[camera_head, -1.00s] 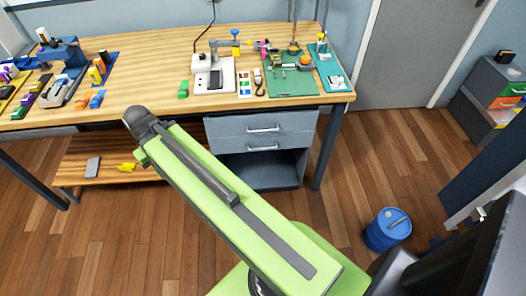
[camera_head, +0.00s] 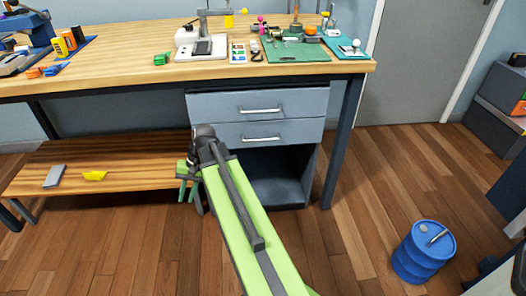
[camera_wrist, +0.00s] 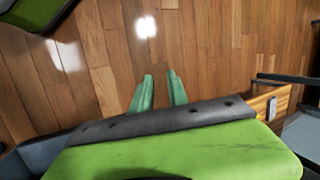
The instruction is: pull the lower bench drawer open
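The lower bench drawer (camera_head: 290,133) is a blue-grey front with a pale bar handle (camera_head: 261,139), under the right part of the workbench. It looks shut, level with the upper drawer (camera_head: 290,101) above it. My gripper (camera_head: 191,205) hangs left of the drawer unit and below the lower drawer's handle, its green fingers pointing down. In the wrist view my gripper (camera_wrist: 158,82) shows two fingers apart with only floor between them. It is open and empty, away from the handle. My arm hides the lower left corner of the drawer front.
An open compartment (camera_head: 280,180) lies below the drawers. A dark bench leg (camera_head: 343,140) stands to its right. A low wooden shelf (camera_head: 70,175) is left of my gripper. A blue drum (camera_head: 420,258) stands at the right. Floor before the drawers is clear except for my arm.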

